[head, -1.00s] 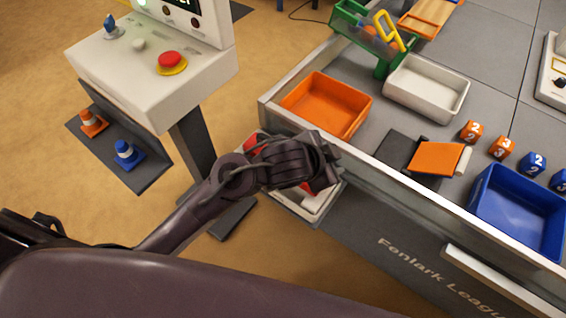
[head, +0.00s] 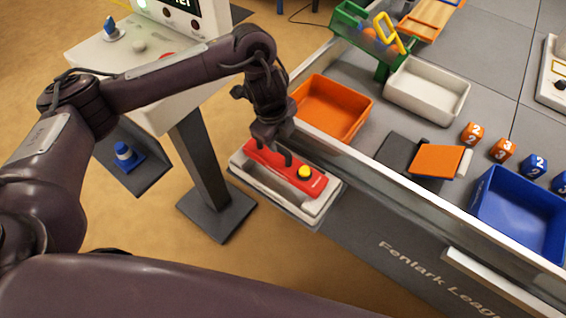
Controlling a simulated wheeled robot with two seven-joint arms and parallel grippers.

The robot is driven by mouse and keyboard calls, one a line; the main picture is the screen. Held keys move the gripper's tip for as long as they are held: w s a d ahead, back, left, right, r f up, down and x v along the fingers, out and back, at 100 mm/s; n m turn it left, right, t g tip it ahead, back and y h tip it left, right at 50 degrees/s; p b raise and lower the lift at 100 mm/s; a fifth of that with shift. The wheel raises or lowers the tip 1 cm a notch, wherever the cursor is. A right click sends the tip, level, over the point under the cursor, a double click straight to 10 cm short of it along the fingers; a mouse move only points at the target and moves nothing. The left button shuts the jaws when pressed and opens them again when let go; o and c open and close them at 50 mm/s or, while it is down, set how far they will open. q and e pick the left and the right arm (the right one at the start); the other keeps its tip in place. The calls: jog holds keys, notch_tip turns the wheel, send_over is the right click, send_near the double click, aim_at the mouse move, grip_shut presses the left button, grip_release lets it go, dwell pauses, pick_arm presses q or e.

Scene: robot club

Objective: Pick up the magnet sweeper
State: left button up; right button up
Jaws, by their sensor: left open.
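The magnet sweeper, a red bar with a yellow button (head: 312,184), lies in a shallow white tray (head: 258,183) fixed to the outside of the table's near left side. My left gripper (head: 274,155) points down over the left half of the bar. Its two dark fingers are apart, with their tips close to the red bar. I cannot tell whether they touch it. The gripper hides part of the bar's back edge. My right gripper is not in view.
A raised wall (head: 400,187) edges the table beside the sweeper's tray. Behind it stand an orange bin (head: 334,128), a white bin (head: 452,112) and a blue bin (head: 508,232). A console on a dark post (head: 202,160) stands close on the left.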

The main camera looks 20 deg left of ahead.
aim_at(281, 149)
pick_arm(q)
jog(key=f+b, duration=0.2)
jog(key=f, duration=0.3)
jog(key=shift+w+f, duration=0.1)
jog(key=shift+w, duration=0.1)
jog(key=shift+w+f, duration=0.15)
jog(key=shift+f, duration=0.35)
jog(key=shift+w+f, duration=0.15)
jog(key=shift+f, duration=0.35)
grip_shut()
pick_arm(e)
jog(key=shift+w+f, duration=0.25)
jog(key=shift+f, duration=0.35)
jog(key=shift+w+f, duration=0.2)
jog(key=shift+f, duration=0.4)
pick_arm(q)
jog(key=shift+d+r, duration=0.1)
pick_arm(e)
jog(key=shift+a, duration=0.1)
